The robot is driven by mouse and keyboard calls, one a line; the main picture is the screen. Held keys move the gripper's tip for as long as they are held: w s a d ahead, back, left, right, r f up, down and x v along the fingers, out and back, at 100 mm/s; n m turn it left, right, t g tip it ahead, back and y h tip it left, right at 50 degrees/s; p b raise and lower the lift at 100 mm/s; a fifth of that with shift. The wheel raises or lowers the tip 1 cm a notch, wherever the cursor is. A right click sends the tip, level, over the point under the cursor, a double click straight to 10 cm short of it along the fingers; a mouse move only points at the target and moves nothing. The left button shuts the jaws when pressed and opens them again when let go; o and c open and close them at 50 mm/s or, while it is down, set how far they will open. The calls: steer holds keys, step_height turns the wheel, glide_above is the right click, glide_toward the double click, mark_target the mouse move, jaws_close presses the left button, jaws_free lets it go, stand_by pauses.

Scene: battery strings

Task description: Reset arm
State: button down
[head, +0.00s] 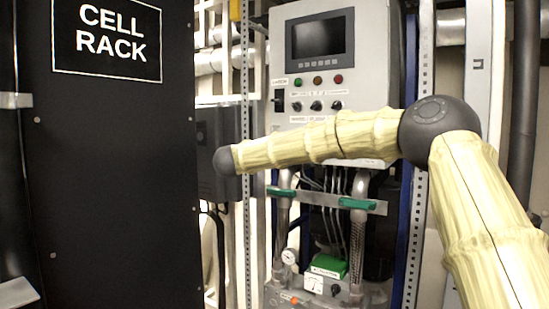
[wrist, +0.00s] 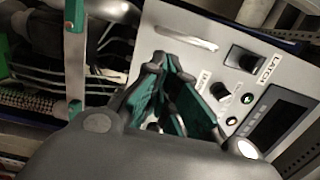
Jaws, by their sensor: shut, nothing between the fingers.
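My gripper (wrist: 158,62) shows in the wrist view, with dark fingers and teal pads. Its fingertips are together and nothing is held between them. Behind the fingers is the grey control panel, seen tilted, and I cannot tell how far away it is. In the head view my arm (head: 310,142), pale yellow with dark joints, rises from the lower right and reaches left across the lower part of the control cabinet (head: 372,70). The gripper itself does not show in the head view.
A black cell rack (head: 120,180) stands at the left. The cabinet has a dark screen (head: 319,36), knobs and lamps. Below are a bar with green handles (head: 357,203), pipes, a gauge (head: 289,256) and a green block (head: 329,265).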

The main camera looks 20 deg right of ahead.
steer(key=a+f+n+t+y, duration=0.1)
steer(key=a+f+n+y, duration=0.2)
steer(key=f, duration=0.7)
steer(key=a+f+n+t, duration=0.1)
steer(key=a+f+n, duration=0.35)
steer(key=f, duration=0.45)
steer(key=s+a+f+n+g+y, duration=0.1)
steer(key=s+a+f+n+y, duration=0.3)
steer(key=f, duration=0.9)
steer(key=s+f+n+g+y, duration=0.1)
steer(key=s+f+n, duration=0.35)
steer(key=f, duration=0.85)
steer(key=s+a+f+n+g+y, duration=0.1)
steer(key=s+a+f+n+y, duration=0.15)
steer(key=s+f, duration=0.75)
steer(key=s+f+n+g+y, duration=0.2)
steer(key=s+f+n+g, duration=0.25)
steer(key=s+f, duration=1.6)
steer(key=s+d+f+n+g, duration=0.1)
steer(key=s+d+f+g, duration=0.1)
steer(key=s, duration=0.7)
steer(key=s+d+f+n+g, duration=0.1)
steer(key=s+f+g, duration=0.2)
steer(key=s, duration=0.7)
steer(key=s+d+f+n+g, duration=0.1)
steer(key=s+d+f+g, duration=0.1)
steer(key=s, duration=0.8)
steer(key=shift+d+f+n, duration=0.15)
steer(key=shift+d+n, duration=0.15)
